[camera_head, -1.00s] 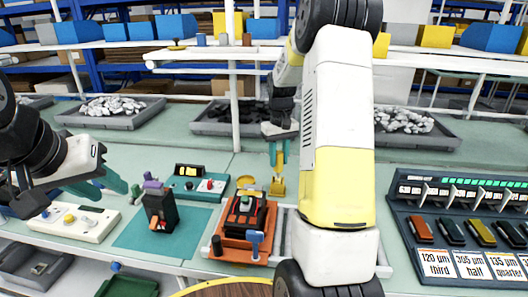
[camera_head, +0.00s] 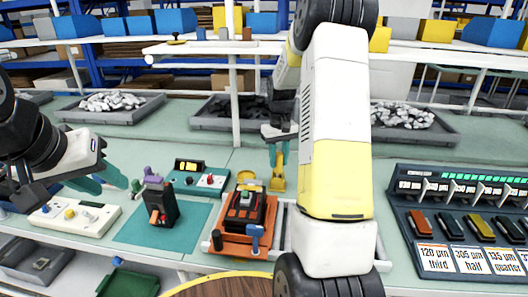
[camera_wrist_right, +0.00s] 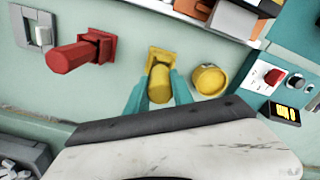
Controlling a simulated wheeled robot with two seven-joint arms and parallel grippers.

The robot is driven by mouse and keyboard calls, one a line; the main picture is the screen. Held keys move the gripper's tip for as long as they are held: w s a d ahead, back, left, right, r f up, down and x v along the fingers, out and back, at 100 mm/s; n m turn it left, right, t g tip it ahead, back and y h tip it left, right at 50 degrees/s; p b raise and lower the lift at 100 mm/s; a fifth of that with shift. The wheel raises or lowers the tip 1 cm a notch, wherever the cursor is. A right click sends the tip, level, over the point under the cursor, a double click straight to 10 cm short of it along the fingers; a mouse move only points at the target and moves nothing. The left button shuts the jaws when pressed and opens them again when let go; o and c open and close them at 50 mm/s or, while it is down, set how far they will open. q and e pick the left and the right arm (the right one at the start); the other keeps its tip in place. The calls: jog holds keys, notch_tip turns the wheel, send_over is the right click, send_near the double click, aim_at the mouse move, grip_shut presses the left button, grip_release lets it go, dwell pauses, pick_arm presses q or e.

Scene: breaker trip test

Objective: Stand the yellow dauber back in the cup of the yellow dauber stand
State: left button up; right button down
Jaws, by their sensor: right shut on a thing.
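The yellow dauber (camera_wrist_right: 159,84) is between the teal fingers of my right gripper (camera_wrist_right: 156,98), which is shut on it. In the head view the dauber (camera_head: 281,157) looks upright, with the right gripper (camera_head: 279,152) around its upper part. The yellow dauber stand (camera_wrist_right: 156,54) has a square yellow base, directly beyond the dauber in the wrist view; it also shows in the head view (camera_head: 277,186). The dauber's lower end overlaps the stand in both views. Whether it is seated in the cup is hidden. My left gripper (camera_head: 112,187) is open and empty at the left.
A round yellow pot (camera_wrist_right: 208,79) stands beside the stand. A red dauber (camera_wrist_right: 72,58) on a red base is on the other side. An orange fixture with a black breaker (camera_head: 244,207) stands in front. A teal control box (camera_head: 197,179) is to the left.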

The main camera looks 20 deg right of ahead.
jog(key=shift+f, duration=0.4)
jog(key=c, duration=1)
grip_release()
jog(key=shift+r, duration=3.85)
jog(key=s+a+r+t, duration=0.2)
jog(key=s+a+r, duration=0.35)
jog(key=r, duration=0.25)
jog(key=s+a+r+t, duration=0.1)
jog(key=s+a, duration=0.2)
jog(key=s, duration=0.3)
jog(key=s+a+r+t+y, duration=0.1)
jog(key=s+a, duration=0.1)
jog(key=s, duration=0.5)
jog(key=s+a+r+t+y, duration=0.1)
jog(key=s+a+r+t, duration=0.1)
jog(key=s, duration=0.5)
jog(key=shift+a, duration=0.8)
